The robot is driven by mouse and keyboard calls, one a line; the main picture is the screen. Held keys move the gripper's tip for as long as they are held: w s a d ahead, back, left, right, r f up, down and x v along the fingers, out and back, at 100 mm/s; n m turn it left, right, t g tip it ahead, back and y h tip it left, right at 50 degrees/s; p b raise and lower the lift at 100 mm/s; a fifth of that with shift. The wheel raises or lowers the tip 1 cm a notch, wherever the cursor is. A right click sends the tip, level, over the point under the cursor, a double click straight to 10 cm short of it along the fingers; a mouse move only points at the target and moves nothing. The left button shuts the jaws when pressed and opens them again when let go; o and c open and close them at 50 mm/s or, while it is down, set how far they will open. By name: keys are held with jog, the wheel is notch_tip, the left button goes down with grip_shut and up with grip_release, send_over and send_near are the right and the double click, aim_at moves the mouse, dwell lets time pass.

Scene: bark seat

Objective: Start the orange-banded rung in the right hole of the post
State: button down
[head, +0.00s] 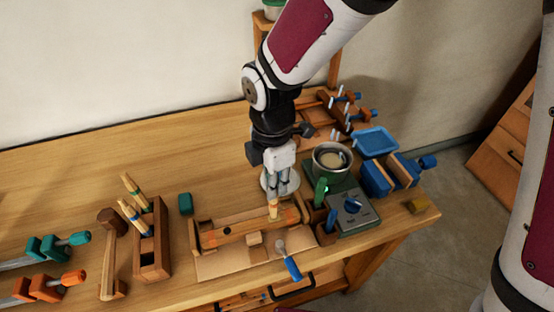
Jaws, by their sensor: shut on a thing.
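My gripper (277,194) points down over the right half of the post and is shut on a short pale wooden rung (273,209). The rung stands roughly upright between the fingers. Its band looks orange-yellow, but it is small and partly covered by the fingers. The post (240,229) is a wooden bar lying lengthwise in a wooden cradle on the bench. The rung's lower end meets the post's upper face in the picture, right of its middle. I cannot tell whether it touches the post or is in the right hole, which is hidden.
Left of the cradle, a wooden box (152,262) holds rungs with coloured bands, beside a mallet (111,255). A blue-handled tool (290,265) lies in front of the post. Clamps (48,245) lie far left.

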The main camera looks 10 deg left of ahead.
jog(key=shift+f+b, duration=0.4)
jog(key=shift+f, duration=0.55)
dwell(0.4)
jog(key=c, duration=1.4)
grip_release()
jog(key=shift+r, duration=0.15)
notch_tip(320, 180, up, 12)
jog(key=shift+f, duration=0.1)
